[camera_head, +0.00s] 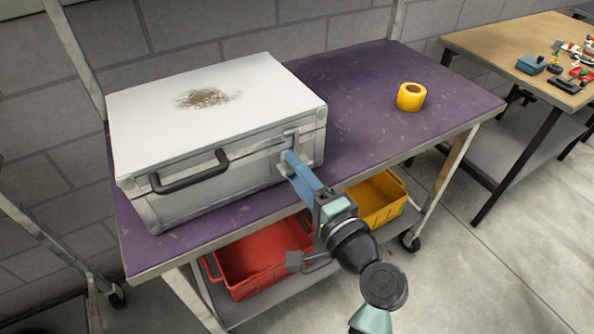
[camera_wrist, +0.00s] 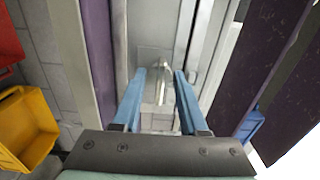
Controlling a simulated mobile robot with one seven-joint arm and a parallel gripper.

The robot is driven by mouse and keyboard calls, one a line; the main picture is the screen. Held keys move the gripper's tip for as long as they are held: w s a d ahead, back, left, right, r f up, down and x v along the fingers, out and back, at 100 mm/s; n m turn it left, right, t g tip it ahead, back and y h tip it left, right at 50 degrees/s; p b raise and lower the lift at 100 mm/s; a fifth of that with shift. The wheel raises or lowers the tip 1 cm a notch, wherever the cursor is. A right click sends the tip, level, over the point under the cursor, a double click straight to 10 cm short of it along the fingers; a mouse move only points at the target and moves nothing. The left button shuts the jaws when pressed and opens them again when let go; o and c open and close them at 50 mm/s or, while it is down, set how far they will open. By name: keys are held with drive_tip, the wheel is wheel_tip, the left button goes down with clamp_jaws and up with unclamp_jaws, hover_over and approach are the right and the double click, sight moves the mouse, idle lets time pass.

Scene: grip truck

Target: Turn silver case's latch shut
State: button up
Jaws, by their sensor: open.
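The silver case (camera_head: 208,200) stands closed on the purple table top, its black handle (camera_head: 188,172) on the front. My gripper (camera_head: 288,162) reaches its front face right of the handle. In the wrist view, my gripper (camera_wrist: 160,78) is open, and the case's front (camera_wrist: 158,30) lies ahead. A latch (camera_wrist: 178,98) on a small plate shows between the blue fingers, with a gap to them on each side. I cannot tell whether a finger touches it. In the head view the fingers mostly hide the latch.
A red bin (camera_head: 262,262) and a yellow bin (camera_head: 378,198) sit on the shelf below. A wooden table (camera_head: 500,45) with small items stands at far right.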

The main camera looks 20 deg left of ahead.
drive_tip(key=v, duration=1.3)
drive_tip(key=w+d+r+n+t+h, duration=0.1)
drive_tip(key=w+r+n+t+h, duration=0.25)
drive_tip(key=r, duration=0.55)
drive_tip(key=w+d+r+n+t+h, duration=0.1)
drive_tip(key=w+r+n+t+h, duration=0.15)
drive_tip(key=w+r, duration=0.45)
drive_tip(key=s+d+r+t+h, duration=0.1)
drive_tip(key=s+r+t+h, duration=0.3)
drive_tip(key=r, duration=0.6)
drive_tip(key=s+d+r+n+t+h+p, duration=0.1)
drive_tip(key=s+r+t, duration=0.2)
drive_tip(key=s+r, duration=0.5)
drive_tip(key=s+d+r+t+h, duration=0.1)
drive_tip(key=s+r+t+h, duration=0.25)
drive_tip(key=r, duration=0.85)
wheel_tip(320, 180, up, 15)
drive_tip(key=w+p, duration=0.1)
drive_tip(key=p, duration=1.6)
drive_tip(key=shift+w+d+r, duration=0.15)
drive_tip(key=shift+w+r, duration=0.1)
drive_tip(key=shift+w, duration=0.1)
